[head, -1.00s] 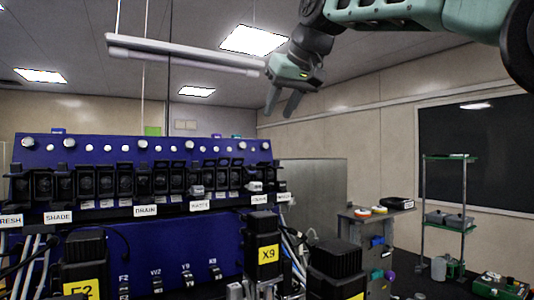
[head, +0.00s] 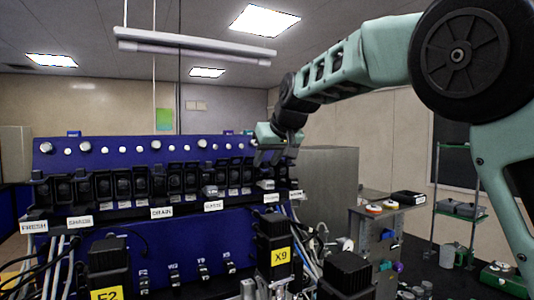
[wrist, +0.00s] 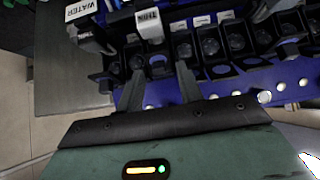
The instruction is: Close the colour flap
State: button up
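A row of black flap-like holders (head: 123,185) runs along the blue panel in the head view. I cannot read a colour label, so I cannot tell which one is the colour flap. Two pale-topped pieces jut forward, one above the fourth label (head: 211,191) and one near the right end (head: 265,184). My gripper (head: 274,160) is over the right end of the row, pointing down. In the wrist view my gripper (wrist: 160,72) has its fingers apart, with nothing held between them. A white block marked THIN (wrist: 149,25) lies just beyond the fingertips; contact is unclear.
A white block marked WATER (wrist: 81,9) is beside it. Black units, one marked X9 (head: 281,256), stand in front of the panel with cables nearby. A grey cabinet (head: 328,170) and a side bench (head: 378,214) stand to the right. A lamp tube (head: 195,46) hangs above.

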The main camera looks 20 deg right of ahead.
jog(key=shift+w+f, duration=0.15)
jog(key=shift+f, duration=0.05)
grip_shut()
jog(key=shift+f+b, duration=0.15)
jog(key=shift+b, duration=0.35)
